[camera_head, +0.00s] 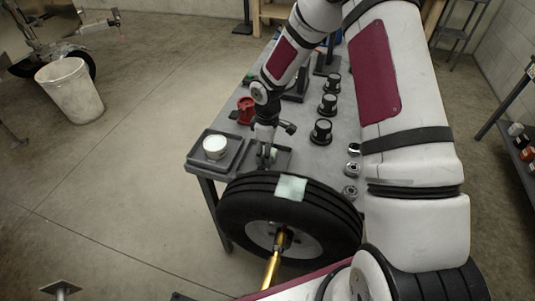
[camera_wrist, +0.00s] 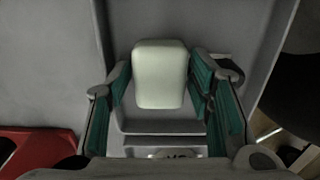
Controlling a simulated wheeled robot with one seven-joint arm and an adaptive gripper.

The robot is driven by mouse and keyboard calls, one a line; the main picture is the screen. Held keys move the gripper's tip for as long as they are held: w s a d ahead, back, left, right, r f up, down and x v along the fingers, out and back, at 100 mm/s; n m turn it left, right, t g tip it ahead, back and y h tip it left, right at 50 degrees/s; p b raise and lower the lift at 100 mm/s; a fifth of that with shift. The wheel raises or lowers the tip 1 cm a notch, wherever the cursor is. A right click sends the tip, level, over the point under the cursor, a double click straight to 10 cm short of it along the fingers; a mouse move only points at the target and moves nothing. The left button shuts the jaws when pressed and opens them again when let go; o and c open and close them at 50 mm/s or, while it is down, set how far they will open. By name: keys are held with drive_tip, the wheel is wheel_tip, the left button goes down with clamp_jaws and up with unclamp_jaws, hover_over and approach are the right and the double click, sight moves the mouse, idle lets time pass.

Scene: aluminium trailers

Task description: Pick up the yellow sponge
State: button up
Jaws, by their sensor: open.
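A pale, yellowish-white block with rounded corners, which looks like the sponge (camera_wrist: 160,75), lies in a grey tray (camera_wrist: 160,125) in the wrist view. My gripper (camera_wrist: 161,82) is open, with its green-padded fingers on the left and right of the block. Whether the pads touch it I cannot tell. In the head view my gripper (camera_head: 266,156) points down over the right-hand tray (camera_head: 284,157) at the table's near end. The sponge cannot be made out there.
A second tray (camera_head: 196,158) holds a round white-topped container (camera_head: 215,147). A red object (camera_head: 246,110) stands behind the trays. Black knobbed items (camera_head: 321,131) line the grey table (camera_head: 300,152). A tyre (camera_head: 240,205) with a pale patch stands in front.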

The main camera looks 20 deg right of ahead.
drive_tip(key=c, duration=0.7)
drive_tip(key=shift+r, duration=0.1)
wheel_tip(320, 180, up, 10)
drive_tip(key=shift+f+b, duration=0.1)
drive_tip(key=shift+b, duration=0.35)
drive_tip(key=o, duration=0.3)
drive_tip(key=c, duration=0.4)
